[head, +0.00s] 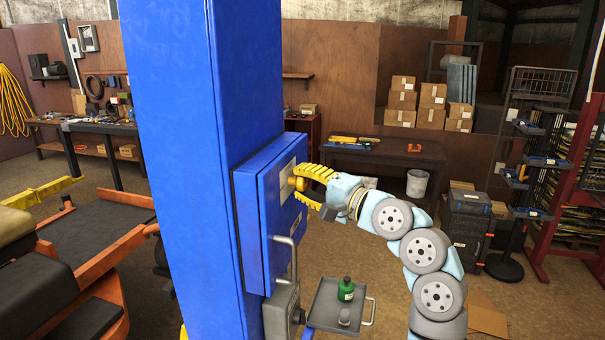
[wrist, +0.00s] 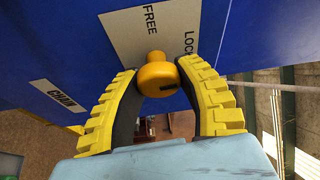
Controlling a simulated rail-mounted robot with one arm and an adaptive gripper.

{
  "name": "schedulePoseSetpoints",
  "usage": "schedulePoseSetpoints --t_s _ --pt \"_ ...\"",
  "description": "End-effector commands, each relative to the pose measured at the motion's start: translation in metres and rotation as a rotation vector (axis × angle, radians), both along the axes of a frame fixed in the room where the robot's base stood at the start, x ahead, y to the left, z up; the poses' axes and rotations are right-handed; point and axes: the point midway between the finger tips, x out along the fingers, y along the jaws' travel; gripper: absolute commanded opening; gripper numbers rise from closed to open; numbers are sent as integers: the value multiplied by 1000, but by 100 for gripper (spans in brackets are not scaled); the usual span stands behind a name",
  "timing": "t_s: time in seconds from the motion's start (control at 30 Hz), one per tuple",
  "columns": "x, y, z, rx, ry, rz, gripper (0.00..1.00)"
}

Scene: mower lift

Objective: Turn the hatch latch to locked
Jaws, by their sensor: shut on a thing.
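The hatch (head: 252,225) is a blue panel on the side of a tall blue column. Its latch is a round yellow-orange knob (head: 295,183) on a pale plate. In the wrist view the latch knob (wrist: 157,76) has a stem and a small dark mark low on its face. The plate (wrist: 140,30) behind it reads FREE, and LOCK partly covered by a finger. My gripper (head: 304,186) has yellow ribbed fingers, one on each side of the knob. In the wrist view my gripper (wrist: 160,72) is shut on the knob. The finger pads' exact contact is partly hidden.
A grey tray (head: 325,310) with a green bottle (head: 346,289) juts out below the hatch. A grey handle (head: 291,262) stands out at the hatch's lower edge. A CHAIN label (wrist: 60,97) is on the blue surface. A workbench (head: 385,152) stands behind.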

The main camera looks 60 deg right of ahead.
Motion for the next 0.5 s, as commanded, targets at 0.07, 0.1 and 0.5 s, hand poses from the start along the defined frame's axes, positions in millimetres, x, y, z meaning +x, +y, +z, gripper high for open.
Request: schedulePoseSetpoints --t_s 0.07,0.1,0.5 --pt "0 0 2 34 7 1 0" --pt "0 0 1 51 10 0 0" --pt "0 0 0 125 20 0 0"
